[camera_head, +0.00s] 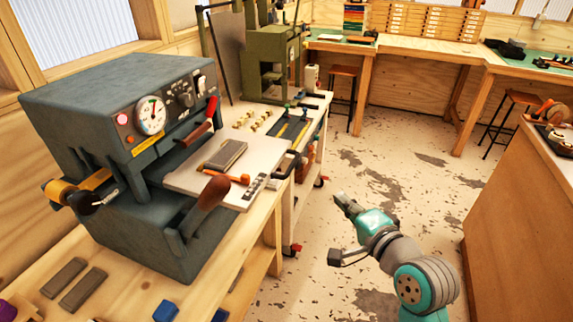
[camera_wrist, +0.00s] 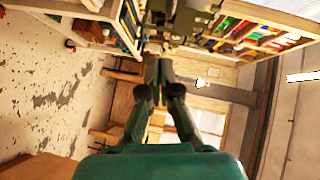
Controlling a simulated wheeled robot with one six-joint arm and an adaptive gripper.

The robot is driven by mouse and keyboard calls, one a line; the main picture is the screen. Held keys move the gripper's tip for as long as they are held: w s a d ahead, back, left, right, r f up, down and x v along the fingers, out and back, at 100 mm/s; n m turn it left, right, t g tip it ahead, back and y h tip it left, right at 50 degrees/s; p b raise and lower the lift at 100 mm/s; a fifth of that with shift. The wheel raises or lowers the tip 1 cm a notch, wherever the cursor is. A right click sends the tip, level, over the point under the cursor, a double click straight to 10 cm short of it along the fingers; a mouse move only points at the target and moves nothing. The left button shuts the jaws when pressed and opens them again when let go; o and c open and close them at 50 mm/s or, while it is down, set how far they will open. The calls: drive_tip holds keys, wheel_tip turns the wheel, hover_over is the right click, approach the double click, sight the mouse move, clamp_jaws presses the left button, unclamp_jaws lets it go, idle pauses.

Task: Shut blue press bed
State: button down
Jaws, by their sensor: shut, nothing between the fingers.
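The blue-grey press (camera_head: 115,130) stands on the wooden bench at the left, with a round dial on its front. Its pale flat bed (camera_head: 190,178) is slid out to the right of the body, over the bench edge. A grey block (camera_head: 226,154) and an orange-handled tool (camera_head: 228,175) lie on the bed. My gripper (camera_head: 341,198) is to the right of the bed, over the floor and apart from it. In the wrist view my gripper (camera_wrist: 158,68) has its fingers together with nothing between them. The press is not recognisable in the wrist view.
A brown-handled lever (camera_head: 208,197) sticks out below the bed, and a red-tipped lever (camera_head: 205,122) above it. A white cart (camera_head: 300,185) with small parts stands behind. A wooden counter (camera_head: 520,220) is at right. The floor (camera_head: 400,180) between is open.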

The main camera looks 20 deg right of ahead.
sight(223, 152)
drive_tip(key=w+a, duration=0.5)
drive_tip(key=w, duration=0.8)
drive_tip(key=shift+w+a+f+y, duration=0.2)
drive_tip(key=shift+f+y, duration=0.1)
drive_tip(key=shift+f, duration=0.1)
drive_tip(key=w+a, duration=0.4)
drive_tip(key=a, duration=0.1)
drive_tip(key=w+a, duration=0.4)
drive_tip(key=a, duration=0.2)
drive_tip(key=w+a, duration=0.4)
drive_tip(key=a, duration=0.2)
drive_tip(key=shift+w+a, duration=0.2)
drive_tip(key=shift+w, duration=0.05)
drive_tip(key=shift+w+a+r, duration=0.1)
drive_tip(key=shift+w+a, duration=0.05)
drive_tip(key=shift+a, duration=0.15)
drive_tip(key=shift+a+r, duration=0.1)
drive_tip(key=shift+a, duration=0.05)
